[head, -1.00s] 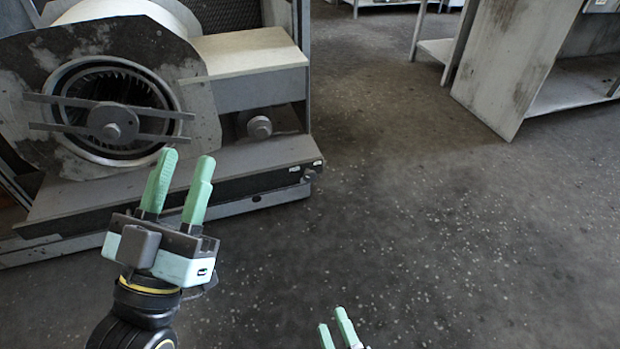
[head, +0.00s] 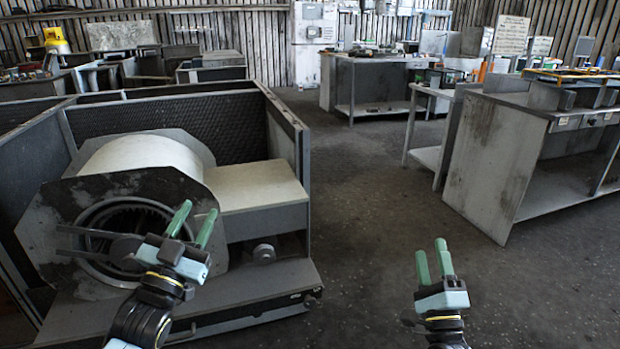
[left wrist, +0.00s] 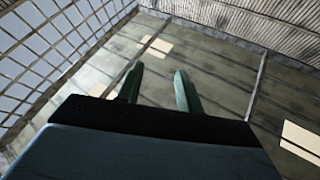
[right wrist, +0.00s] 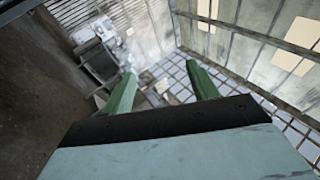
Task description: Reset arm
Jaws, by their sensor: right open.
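My left gripper (head: 194,214) points upward in front of the blower housing (head: 140,155) in the head view. Its two green fingers are apart with nothing between them; they also show in the left wrist view (left wrist: 158,72). My right gripper (head: 431,250) is raised over the bare floor to the right of the housing, fingers up, open and empty. Its open fingers show in the right wrist view (right wrist: 160,72). Both wrist views look up past the fingers towards roof, walls and windows. My left gripper and arm hide part of the housing's round opening.
The blower stands inside a low metal enclosure (head: 292,130) on a base (head: 260,285) at the left. A grey workbench (head: 490,165) stands at the right, and more benches (head: 365,85) stand behind. The floor (head: 370,210) between enclosure and workbench is clear.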

